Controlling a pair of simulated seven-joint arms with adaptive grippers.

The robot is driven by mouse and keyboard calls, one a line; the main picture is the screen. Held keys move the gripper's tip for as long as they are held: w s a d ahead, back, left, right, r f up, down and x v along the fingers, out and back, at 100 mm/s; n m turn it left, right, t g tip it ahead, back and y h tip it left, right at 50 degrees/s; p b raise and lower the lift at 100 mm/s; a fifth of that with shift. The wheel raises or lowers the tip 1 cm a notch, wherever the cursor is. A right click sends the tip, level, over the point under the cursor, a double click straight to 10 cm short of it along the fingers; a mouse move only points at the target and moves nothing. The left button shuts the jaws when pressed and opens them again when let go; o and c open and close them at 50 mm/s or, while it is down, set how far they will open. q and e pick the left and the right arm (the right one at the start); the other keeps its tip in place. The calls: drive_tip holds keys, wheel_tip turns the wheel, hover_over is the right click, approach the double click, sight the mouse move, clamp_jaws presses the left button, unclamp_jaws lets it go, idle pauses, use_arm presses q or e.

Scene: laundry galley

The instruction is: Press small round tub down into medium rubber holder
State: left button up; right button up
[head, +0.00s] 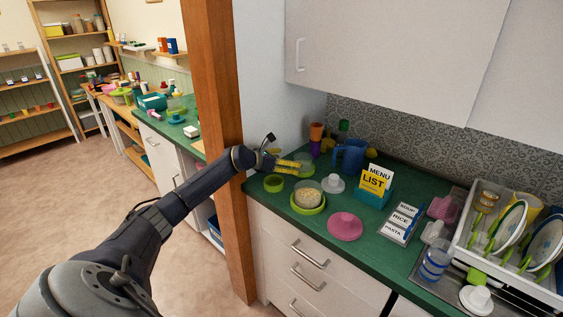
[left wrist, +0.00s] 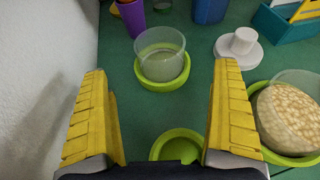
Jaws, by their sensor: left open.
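A small clear round tub (left wrist: 160,42) stands in a lime-green rubber holder (left wrist: 163,83), which looks like the medium one. The tub's rim stands well above the ring; I cannot tell how deeply it is seated. In the head view the tub (head: 306,158) and holder (head: 307,173) are partly behind my gripper. My left gripper (head: 297,166) has yellow fingers, is open and empty, and hangs over the counter on the near side of the tub. In the left wrist view the tub shows between the fingertips, apart from them. My right gripper is out of view.
A smaller empty green holder (head: 274,184) lies nearby. A larger green holder (head: 308,209) with a filled tub (head: 308,194) is close on the right. The wall is left.

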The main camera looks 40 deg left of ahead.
use_arm(q)
drive_tip(key=shift+v, duration=1.55)
drive_tip(key=shift+d, duration=0.1)
